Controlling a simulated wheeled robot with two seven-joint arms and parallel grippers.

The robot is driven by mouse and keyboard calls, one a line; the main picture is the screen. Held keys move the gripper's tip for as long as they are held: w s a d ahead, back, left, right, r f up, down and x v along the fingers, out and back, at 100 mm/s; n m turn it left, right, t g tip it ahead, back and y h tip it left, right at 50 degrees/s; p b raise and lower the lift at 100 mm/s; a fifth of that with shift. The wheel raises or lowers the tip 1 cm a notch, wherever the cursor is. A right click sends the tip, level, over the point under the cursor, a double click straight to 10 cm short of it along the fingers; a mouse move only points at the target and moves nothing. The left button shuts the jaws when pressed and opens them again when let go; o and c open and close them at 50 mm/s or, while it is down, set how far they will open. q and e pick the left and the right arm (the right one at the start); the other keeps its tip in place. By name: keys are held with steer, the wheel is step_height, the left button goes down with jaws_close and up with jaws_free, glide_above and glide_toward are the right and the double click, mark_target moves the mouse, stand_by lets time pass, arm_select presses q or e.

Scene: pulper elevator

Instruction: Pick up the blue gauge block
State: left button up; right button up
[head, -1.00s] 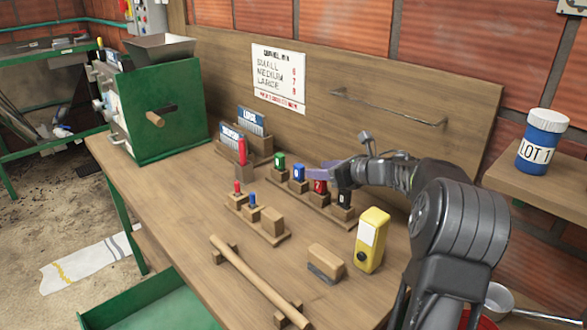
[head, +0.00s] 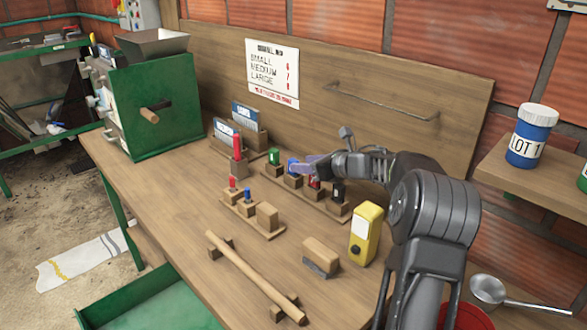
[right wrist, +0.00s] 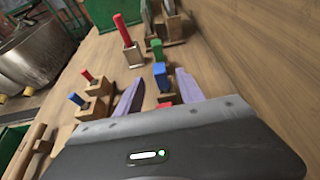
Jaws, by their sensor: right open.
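The blue gauge block (head: 292,167) stands upright in a wooden rack (head: 322,208), in a row with a green block (head: 274,156), a red block (head: 314,182) and a black block (head: 338,191). My right gripper (head: 303,164) is at the blue block with its purple fingers open. In the right wrist view the blue block (right wrist: 160,77) shows between the two fingertips (right wrist: 160,80), with a gap on each side. The green block (right wrist: 157,50) is beyond it and the red block (right wrist: 165,104) nearer the palm. My left gripper is not in view.
A small rack (head: 268,232) with red and blue pins stands in front. A yellow device (head: 366,234) and a wooden-topped block (head: 321,257) are to the right. A wooden bar (head: 250,275) lies near the front.

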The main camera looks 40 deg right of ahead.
mark_target(297, 162)
steer(key=x, duration=0.4)
steer(key=shift+p, duration=0.4)
steer(key=shift+c, duration=0.2)
jaws_close()
stand_by(0.4)
